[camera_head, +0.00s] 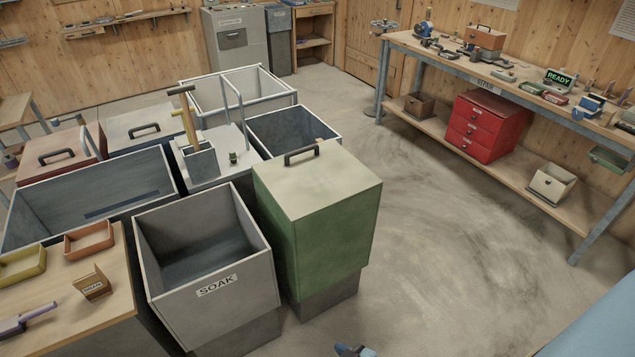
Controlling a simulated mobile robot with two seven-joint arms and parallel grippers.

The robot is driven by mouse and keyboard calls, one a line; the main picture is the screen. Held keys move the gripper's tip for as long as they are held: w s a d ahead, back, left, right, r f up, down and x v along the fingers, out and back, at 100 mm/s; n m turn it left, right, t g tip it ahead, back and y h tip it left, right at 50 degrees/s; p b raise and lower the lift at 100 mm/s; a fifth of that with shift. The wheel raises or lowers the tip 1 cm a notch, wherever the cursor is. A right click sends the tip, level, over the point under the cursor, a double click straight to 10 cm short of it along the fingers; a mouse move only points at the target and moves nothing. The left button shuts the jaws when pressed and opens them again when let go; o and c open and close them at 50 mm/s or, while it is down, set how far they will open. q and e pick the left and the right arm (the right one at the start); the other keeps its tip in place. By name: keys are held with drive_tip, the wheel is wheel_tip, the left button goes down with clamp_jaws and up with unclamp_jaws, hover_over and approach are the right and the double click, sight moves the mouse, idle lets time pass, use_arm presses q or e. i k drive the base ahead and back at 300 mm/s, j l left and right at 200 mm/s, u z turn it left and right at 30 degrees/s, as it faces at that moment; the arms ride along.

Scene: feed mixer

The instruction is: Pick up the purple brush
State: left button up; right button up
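A purple brush (14,327) lies at the lower left on a wooden-topped counter (75,309), near the picture's left edge.
An orange tray (89,252), a yellow tray (22,276) and a small labelled wooden holder (92,286) share the counter. The grey SOAK bin (218,315) and green lidded bin (333,230) stand to its right. Open floor (440,240) lies before the workbench.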

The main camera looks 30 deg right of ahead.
sight(11, 327)
drive_tip(key=i+u, duration=0.2)
drive_tip(key=i, duration=0.3)
drive_tip(key=i+u, duration=0.25)
drive_tip(key=i, duration=0.2)
drive_tip(key=i+l+u, duration=0.2)
drive_tip(key=i, duration=0.25)
